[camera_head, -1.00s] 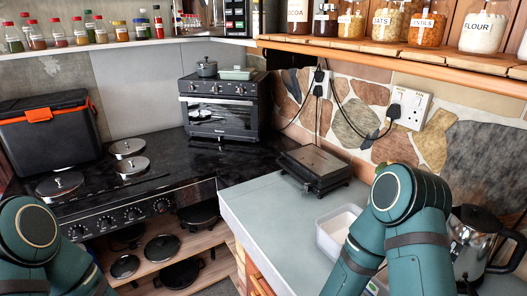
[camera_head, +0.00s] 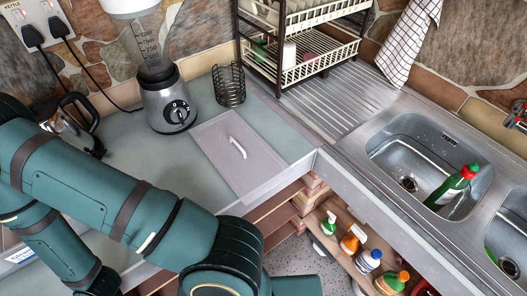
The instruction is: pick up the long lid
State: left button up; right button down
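The long lid (camera_head: 222,150) is a flat grey rectangular panel with a white bar handle (camera_head: 237,147) on top. It lies flat on the grey-green counter in the middle of the view, close to the counter's front corner. Teal links of my own arm cross the left and lower part of the view, in front of the counter. Neither of my gripper's fingertips shows, so nothing is seen touching the lid.
A blender (camera_head: 170,105) and a black wire basket (camera_head: 229,86) stand just behind the lid. A dish rack (camera_head: 300,45) is behind right. A steel sink (camera_head: 415,150) holding a green bottle (camera_head: 452,187) is at right. Spray bottles (camera_head: 352,238) stand on a low shelf.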

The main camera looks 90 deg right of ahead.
aim_at(249, 166)
jog(key=k+j+z, duration=0.1)
jog(key=z, duration=0.7)
jog(key=k+z, duration=0.2)
jog(key=z, duration=0.25)
jog(key=l+z, duration=0.1)
jog(key=z, duration=0.25)
jog(key=l+z, duration=0.15)
jog(key=z, duration=0.25)
jog(key=l+z, duration=0.1)
jog(key=z, duration=0.25)
jog(key=j+u, duration=0.1)
jog(key=u, duration=1.4)
jog(key=k+j, duration=0.05)
